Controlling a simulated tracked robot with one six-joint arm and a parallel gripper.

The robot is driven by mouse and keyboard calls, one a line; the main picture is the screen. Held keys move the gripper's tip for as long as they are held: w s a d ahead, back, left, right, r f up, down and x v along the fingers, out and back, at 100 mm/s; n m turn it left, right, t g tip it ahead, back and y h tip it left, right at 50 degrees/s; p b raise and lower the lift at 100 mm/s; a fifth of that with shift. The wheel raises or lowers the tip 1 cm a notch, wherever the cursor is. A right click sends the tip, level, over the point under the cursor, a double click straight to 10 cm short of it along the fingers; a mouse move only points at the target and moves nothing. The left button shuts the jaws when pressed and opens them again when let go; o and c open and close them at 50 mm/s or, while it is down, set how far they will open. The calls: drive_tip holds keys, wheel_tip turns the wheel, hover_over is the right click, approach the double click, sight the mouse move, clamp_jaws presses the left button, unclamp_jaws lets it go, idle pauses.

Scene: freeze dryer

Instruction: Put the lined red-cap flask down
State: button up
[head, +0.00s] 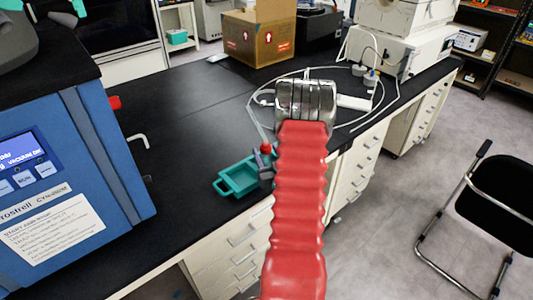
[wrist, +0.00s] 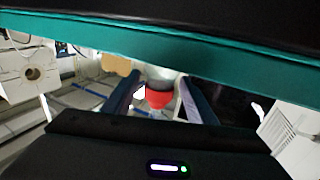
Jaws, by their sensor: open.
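The red-cap flask shows in the wrist view as a red cap (wrist: 158,97) and a pale body (wrist: 160,76) between my two fingers. Its lines are too small to make out. In the head view only its red cap (head: 265,148) shows clearly, by the teal tray (head: 232,186) on the black bench. My gripper (wrist: 160,82) is open, with one finger on each side of the flask. In the head view my gripper (head: 266,174) is at the tray's right end, partly hidden by my red-sleeved arm. Whether the flask's base touches the tray is hidden.
A blue freeze dryer (head: 75,165) stands on the bench at left. A cardboard box (head: 259,37) and white instruments (head: 402,45) stand at the back. A white cable (head: 385,108) loops across the bench behind my arm. A black chair (head: 500,190) stands at right.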

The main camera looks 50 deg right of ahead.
drive_tip(key=shift+r, duration=0.1)
drive_tip(key=v, duration=1.2)
idle(0.7)
drive_tip(key=w+a+r+n+g+y, duration=0.25)
drive_tip(key=w+a+r, duration=0.25)
drive_tip(key=w, duration=0.5)
drive_tip(key=w+a+r+n+g+y, duration=0.1)
drive_tip(key=w+a+r, duration=0.15)
drive_tip(key=a, duration=0.35)
drive_tip(key=w+a+r+n+g+y, duration=0.1)
drive_tip(key=a+r+y, duration=0.1)
drive_tip(key=a+r, duration=0.3)
drive_tip(key=s+a+r+g+y, duration=0.1)
drive_tip(key=s+a+r, duration=0.1)
drive_tip(key=s+a, duration=0.3)
drive_tip(key=s+a+r+n+g+y, duration=0.1)
drive_tip(key=s+a, duration=0.5)
drive_tip(key=a, duration=0.6)
drive_tip(key=s+a+r+n+g+y, duration=0.1)
drive_tip(key=s+a+r+g+y, duration=0.1)
drive_tip(key=s+a+r, duration=0.3)
drive_tip(key=s+a+y, duration=0.1)
drive_tip(key=a, duration=0.3)
drive_tip(key=shift+s+a+g, duration=0.2)
drive_tip(key=shift+a+g, duration=0.05)
drive_tip(key=shift+g, duration=0.1)
drive_tip(key=shift+n, duration=0.25)
